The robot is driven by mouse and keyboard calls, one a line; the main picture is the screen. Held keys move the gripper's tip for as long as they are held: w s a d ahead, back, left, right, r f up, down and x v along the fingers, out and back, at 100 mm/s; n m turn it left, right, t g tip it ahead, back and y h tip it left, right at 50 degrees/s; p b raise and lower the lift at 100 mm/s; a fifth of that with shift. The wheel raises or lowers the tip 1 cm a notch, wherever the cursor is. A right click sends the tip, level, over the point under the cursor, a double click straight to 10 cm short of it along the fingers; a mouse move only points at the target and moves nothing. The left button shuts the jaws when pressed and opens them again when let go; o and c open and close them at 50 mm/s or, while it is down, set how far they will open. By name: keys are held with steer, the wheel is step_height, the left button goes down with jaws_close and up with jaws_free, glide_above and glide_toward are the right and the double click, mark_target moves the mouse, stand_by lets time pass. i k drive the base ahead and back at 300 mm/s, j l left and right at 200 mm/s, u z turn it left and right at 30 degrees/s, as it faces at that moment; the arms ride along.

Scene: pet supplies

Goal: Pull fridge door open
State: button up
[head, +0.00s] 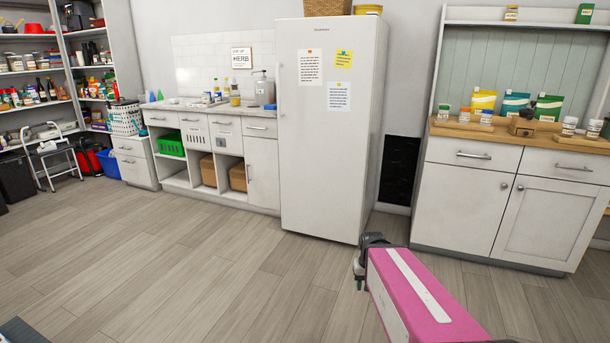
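The white fridge (325,170) stands upright against the back wall, near the middle of the head view. Its door is shut, with paper notes on the upper part. A slim vertical handle (280,92) shows faintly along the door's left edge. My gripper (359,278) is at the end of my pink arm, low in the view and in front of the fridge's lower right corner in the picture. It appears well apart from the handle and touches nothing that I can see. Its fingers are small and dark, and their opening is unclear.
A white counter (170,104) with drawers and bins adjoins the fridge's left side. A white cabinet (460,205) with a wooden top stands to the right. A step stool (52,160) is at the far left. The wooden floor (200,270) before the fridge is clear.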

mark_target(325, 66)
steer(key=i+l, duration=0.1)
steer(key=i, duration=1.8)
steer(key=j+u, duration=0.05)
steer(key=j, duration=0.05)
